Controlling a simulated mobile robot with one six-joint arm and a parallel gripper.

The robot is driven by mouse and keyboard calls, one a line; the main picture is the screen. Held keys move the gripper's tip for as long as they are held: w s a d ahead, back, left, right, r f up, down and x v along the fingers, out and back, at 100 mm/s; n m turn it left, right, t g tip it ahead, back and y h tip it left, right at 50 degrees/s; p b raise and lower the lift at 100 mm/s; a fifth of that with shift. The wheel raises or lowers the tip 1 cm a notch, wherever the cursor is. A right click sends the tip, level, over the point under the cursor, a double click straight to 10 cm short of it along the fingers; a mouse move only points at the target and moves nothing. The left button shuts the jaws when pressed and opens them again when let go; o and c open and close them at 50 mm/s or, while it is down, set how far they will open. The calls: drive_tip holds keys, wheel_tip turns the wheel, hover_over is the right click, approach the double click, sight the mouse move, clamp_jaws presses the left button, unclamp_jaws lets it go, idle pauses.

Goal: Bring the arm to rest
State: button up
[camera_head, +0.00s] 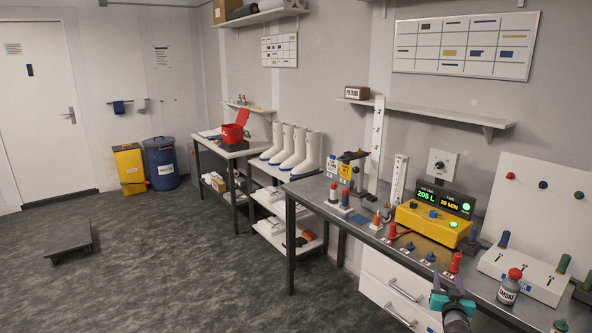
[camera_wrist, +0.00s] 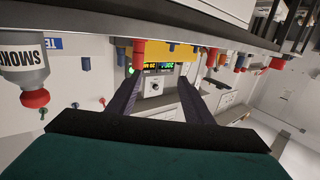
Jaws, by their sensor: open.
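My gripper (camera_head: 450,294) shows at the bottom right of the head view, in front of the front edge of the grey workbench (camera_head: 352,222). In the wrist view its two dark fingers (camera_wrist: 155,92) stand apart with nothing between them. The wrist picture is upside down. Beyond the fingers it shows the yellow control box (camera_wrist: 182,50) with its lit display (camera_wrist: 158,66). In the head view the yellow box (camera_head: 430,225) stands on the bench behind my gripper. Most of my arm is out of view.
A bottle with a red cap (camera_head: 510,286) stands right of my gripper, beside a white switch box (camera_head: 520,274). A red plug (camera_head: 455,262) stands close behind it. White drawers (camera_head: 400,290) are under the bench. The floor (camera_head: 190,270) at left is mostly clear, apart from a low dark platform (camera_head: 70,240).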

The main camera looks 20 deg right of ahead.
drive_tip(key=w+a+f+n+y+b, duration=0.1)
drive_tip(key=w+a+f+y, duration=0.1)
drive_tip(key=w+a+f, duration=0.4)
drive_tip(key=w+a+f+y, duration=0.1)
drive_tip(key=w+a+f, duration=0.15)
drive_tip(key=a, duration=0.55)
drive_tip(key=w+a+f+n+y+b, duration=0.1)
drive_tip(key=w+a+f+y, duration=0.15)
drive_tip(key=a+f, duration=0.35)
drive_tip(key=s+a+f+n+g+y+b, duration=0.1)
drive_tip(key=a+f+g, duration=0.1)
drive_tip(key=a+f, duration=0.75)
drive_tip(key=s+a+f+g+y+b, duration=0.1)
drive_tip(key=a+f+g, duration=0.1)
drive_tip(key=a+f, duration=0.75)
drive_tip(key=s+a+f+n+g+y+b, duration=0.1)
drive_tip(key=s+a+f+g, duration=0.3)
drive_tip(key=s+a+f, duration=0.35)
drive_tip(key=s+a+f+n+g+y, duration=0.1)
drive_tip(key=s+a+f+g, duration=0.3)
drive_tip(key=s+a, duration=0.6)
drive_tip(key=s+a+n+g, duration=0.1)
drive_tip(key=s+a+g, duration=0.1)
drive_tip(key=s, duration=0.8)
drive_tip(key=s+a+n+g+y, duration=0.1)
drive_tip(key=s+g, duration=0.4)
drive_tip(key=s, duration=0.6)
drive_tip(key=shift+s+a+n+g, duration=0.15)
drive_tip(key=shift+a+n+g, duration=0.15)
drive_tip(key=shift+a+n, duration=0.2)
